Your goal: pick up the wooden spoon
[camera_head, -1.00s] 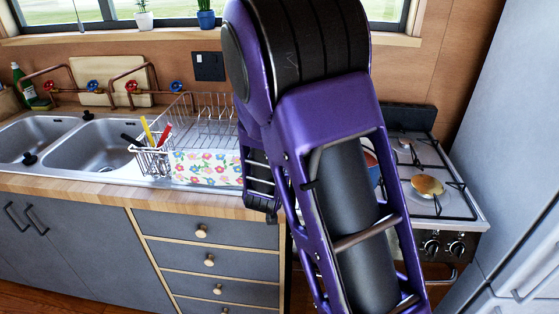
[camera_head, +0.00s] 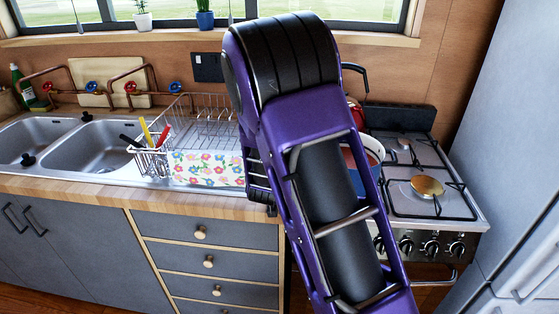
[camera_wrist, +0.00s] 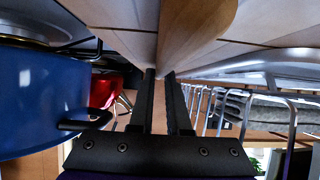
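A brown wooden piece, apparently the wooden spoon (camera_wrist: 198,28), lies over the pale planked surface at the top of the wrist view. It narrows toward my gripper (camera_wrist: 161,74), whose two dark fingertips reach its narrow end. A narrow gap shows between the fingers. I cannot tell whether they press on the spoon or stand apart around it. In the head view my purple arm hides the gripper and the spoon.
A blue pot (camera_wrist: 40,95) is close on the left in the wrist view, with a red thing (camera_wrist: 103,90) behind it. A wire dish rack (camera_head: 205,115) stands by the sink (camera_head: 85,148). The stove (camera_head: 425,185) is right of my arm.

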